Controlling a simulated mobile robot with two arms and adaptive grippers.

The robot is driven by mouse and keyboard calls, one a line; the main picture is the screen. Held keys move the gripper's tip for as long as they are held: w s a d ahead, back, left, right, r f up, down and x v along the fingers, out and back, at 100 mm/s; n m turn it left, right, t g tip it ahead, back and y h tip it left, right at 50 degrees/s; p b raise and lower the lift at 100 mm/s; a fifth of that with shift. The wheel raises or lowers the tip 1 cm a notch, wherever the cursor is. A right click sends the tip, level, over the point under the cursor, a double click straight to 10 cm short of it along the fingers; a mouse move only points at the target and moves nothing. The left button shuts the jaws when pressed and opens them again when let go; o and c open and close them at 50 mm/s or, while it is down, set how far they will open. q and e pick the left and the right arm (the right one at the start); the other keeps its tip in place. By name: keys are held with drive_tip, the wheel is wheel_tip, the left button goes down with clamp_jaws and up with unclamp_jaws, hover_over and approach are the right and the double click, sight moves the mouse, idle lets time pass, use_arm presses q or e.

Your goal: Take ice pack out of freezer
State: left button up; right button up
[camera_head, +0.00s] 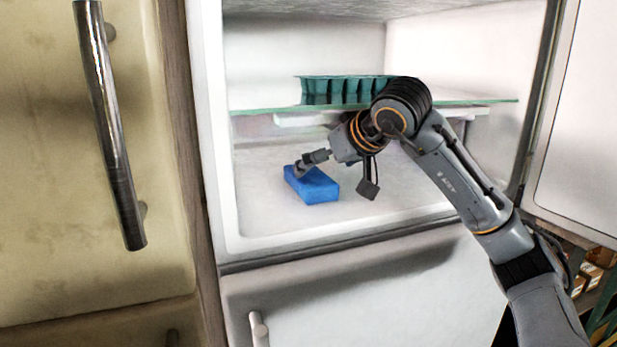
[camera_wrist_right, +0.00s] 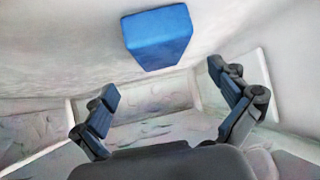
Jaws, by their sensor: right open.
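The blue ice pack (camera_head: 314,187) lies on the floor of the open freezer (camera_head: 265,225), below the glass shelf, towards the left. My right gripper (camera_head: 334,180) is inside the freezer, open, with one finger near the far left side of the pack and the other to its right. In the right wrist view the ice pack (camera_wrist_right: 158,38) sits beyond the two spread fingers (camera_wrist_right: 165,97), with nothing between them. Whether a finger touches the pack I cannot tell. My left gripper is not in view.
A glass shelf (camera_head: 262,110) spans the freezer just above my right wrist, holding a teal ice tray (camera_head: 340,88). The freezer door (camera_head: 580,120) stands open at the right. A cream cabinet with a metal handle (camera_head: 112,130) is at the left. The freezer floor right of the pack is clear.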

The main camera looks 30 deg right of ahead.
sight(309, 173)
drive_tip(key=shift+w+r, duration=0.1)
drive_tip(key=shift+w, duration=0.4)
drive_tip(key=p+x, duration=0.1)
drive_tip(key=x, duration=0.4)
drive_tip(key=shift+w, duration=0.15)
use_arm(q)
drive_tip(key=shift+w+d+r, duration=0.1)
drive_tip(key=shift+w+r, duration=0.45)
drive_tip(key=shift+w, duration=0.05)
use_arm(e)
drive_tip(key=shift+c, duration=1.1)
drive_tip(key=c, duration=1.6)
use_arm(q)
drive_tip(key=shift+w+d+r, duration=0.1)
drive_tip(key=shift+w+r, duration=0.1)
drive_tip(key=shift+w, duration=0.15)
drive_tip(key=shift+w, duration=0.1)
